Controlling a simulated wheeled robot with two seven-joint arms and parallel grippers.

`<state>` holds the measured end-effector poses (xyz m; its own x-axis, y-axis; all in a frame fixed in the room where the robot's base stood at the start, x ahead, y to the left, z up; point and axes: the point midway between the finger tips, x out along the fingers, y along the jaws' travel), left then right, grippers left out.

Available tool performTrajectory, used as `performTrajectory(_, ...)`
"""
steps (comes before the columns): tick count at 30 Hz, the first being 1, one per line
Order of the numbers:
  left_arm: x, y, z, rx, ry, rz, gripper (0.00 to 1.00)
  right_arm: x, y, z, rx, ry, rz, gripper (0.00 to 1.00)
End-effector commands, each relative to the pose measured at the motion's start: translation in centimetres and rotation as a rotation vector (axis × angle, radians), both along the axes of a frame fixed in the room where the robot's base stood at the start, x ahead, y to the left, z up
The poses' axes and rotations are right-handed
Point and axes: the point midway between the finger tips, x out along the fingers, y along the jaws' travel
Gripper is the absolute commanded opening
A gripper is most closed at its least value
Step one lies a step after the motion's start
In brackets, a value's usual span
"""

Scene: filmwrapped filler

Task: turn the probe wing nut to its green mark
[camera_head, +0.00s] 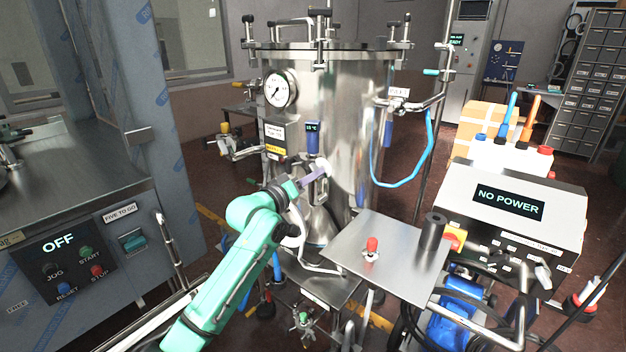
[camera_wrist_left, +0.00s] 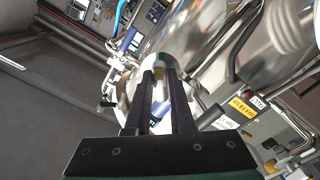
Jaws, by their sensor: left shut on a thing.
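My left gripper (camera_head: 318,174) reaches the front of the steel tank (camera_head: 345,105) below the blue digital display. Its dark fingers are shut on the probe wing nut, at a pale round fitting (camera_head: 327,169) on the tank wall. In the left wrist view the two fingers (camera_wrist_left: 160,78) run up to a shiny, pale rounded part (camera_wrist_left: 153,63) at their tips. The fingers cover most of the wing nut, so its angle is hard to tell. I cannot make out the green mark for certain. My right gripper is not in view.
A steel plate with a red knob (camera_head: 371,245) stands in front of the tank, right of my left arm. A grey box reading NO POWER (camera_head: 510,203) is farther right. A blue hose (camera_head: 408,183) loops beside the tank. A control cabinet (camera_head: 62,262) stands left.

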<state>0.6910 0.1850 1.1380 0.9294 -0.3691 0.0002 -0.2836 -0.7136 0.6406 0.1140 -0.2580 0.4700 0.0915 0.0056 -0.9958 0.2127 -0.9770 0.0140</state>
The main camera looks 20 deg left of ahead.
Motion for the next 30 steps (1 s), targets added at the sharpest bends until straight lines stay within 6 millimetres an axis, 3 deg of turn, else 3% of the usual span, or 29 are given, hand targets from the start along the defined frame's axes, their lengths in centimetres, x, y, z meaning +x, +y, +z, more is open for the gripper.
performTrajectory(10, 0.04, 0.06, -0.23, 0.141, -0.052, 0.000, 0.00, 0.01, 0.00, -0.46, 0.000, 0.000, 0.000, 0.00)
performTrajectory(26, 0.03, 0.05, -0.22, 0.161, -0.060, 0.000, 0.00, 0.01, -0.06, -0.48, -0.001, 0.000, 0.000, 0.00)
performTrajectory(27, 0.03, 0.05, -0.22, 0.161, -0.060, 0.000, 0.32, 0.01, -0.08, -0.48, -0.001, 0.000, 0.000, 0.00)
performTrajectory(29, 0.03, 0.05, -0.19, 0.161, -0.060, 0.000, 0.51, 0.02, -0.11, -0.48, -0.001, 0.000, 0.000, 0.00)
performTrajectory(30, 0.03, 0.05, -0.18, 0.161, -0.060, 0.000, 0.51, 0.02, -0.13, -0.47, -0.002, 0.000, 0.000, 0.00)
